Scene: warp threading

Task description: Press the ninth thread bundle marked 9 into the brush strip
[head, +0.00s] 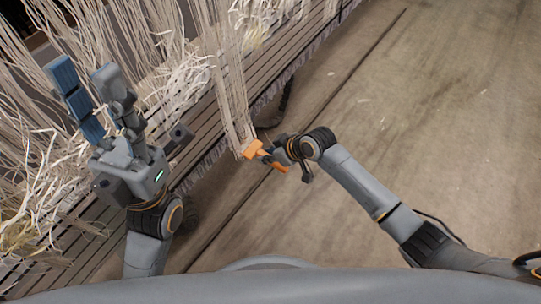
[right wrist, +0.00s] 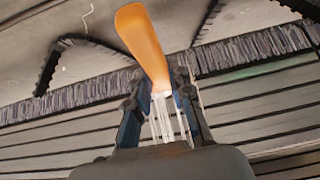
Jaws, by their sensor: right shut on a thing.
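A bundle of pale threads (head: 229,85) hangs down from the top of the head view to an orange handle (head: 253,149). My right gripper (head: 276,158) is shut on this orange-handled piece. In the right wrist view the orange handle (right wrist: 142,45) stands out beyond the fingers, with white threads (right wrist: 162,120) between them. No number 9 is legible. A grey bristle strip (right wrist: 75,96), seemingly the brush strip, runs along the edge of the slatted beam. My left gripper (head: 84,82) is open and empty over the loose threads at the left.
The slatted beam (head: 205,128) runs diagonally, with many loose pale threads (head: 42,165) heaped over it at the left. Dark curved feet (right wrist: 75,62) show beyond the bristles. The brown floor (head: 430,100) at the right is open.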

